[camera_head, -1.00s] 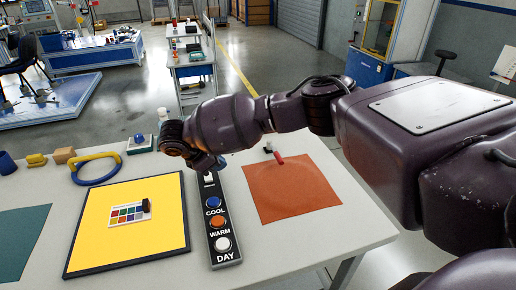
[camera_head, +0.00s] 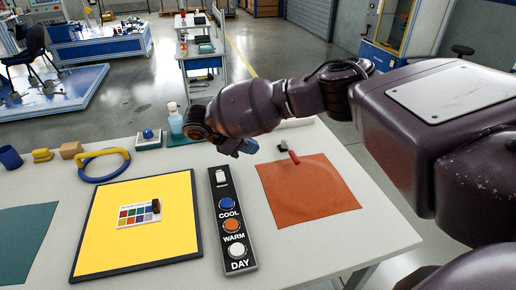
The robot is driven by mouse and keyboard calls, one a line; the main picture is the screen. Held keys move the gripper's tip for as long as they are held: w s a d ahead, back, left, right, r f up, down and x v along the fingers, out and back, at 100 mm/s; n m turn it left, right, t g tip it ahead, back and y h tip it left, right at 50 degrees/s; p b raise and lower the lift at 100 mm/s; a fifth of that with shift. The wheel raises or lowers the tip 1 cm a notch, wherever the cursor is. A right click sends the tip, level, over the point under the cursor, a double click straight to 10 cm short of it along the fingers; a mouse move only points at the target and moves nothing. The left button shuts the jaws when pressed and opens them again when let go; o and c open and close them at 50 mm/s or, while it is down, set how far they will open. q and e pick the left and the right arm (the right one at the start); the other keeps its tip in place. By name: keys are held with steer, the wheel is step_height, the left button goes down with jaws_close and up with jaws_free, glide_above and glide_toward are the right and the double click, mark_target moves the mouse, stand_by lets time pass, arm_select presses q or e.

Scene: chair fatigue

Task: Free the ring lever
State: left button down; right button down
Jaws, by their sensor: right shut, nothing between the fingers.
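A ring-shaped thing (camera_head: 101,165), blue with a yellow upper arc, lies at the left of the grey table; I cannot tell if it is the ring lever. A small lever-like piece with a red tip (camera_head: 294,157) lies at the top edge of the orange mat (camera_head: 310,192). My right gripper (camera_head: 240,148) is shut and empty, above the table between the black button panel (camera_head: 232,220) and that red-tipped piece, far right of the ring. Its fingertips are small and partly hidden by the wrist. My left gripper is out of view.
A yellow board (camera_head: 110,235) with a colour chart (camera_head: 138,214) lies left of the panel. A blue cup (camera_head: 10,157), a yellow piece (camera_head: 42,155), a wooden block (camera_head: 71,150), a blue button box (camera_head: 148,139) and a bottle (camera_head: 175,122) stand along the back edge.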

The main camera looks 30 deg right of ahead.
mark_target(291, 152)
steer(key=x, duration=1)
steer(key=shift+s+d+r+b, duration=0.2)
steer(key=shift+d+b, duration=0.2)
steer(key=shift+d, duration=0.2)
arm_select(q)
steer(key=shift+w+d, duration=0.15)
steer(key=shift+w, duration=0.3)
arm_select(e)
steer(key=shift+s+d+f, duration=0.1)
steer(key=shift+d+f, duration=0.05)
steer(key=shift+d, duration=0.45)
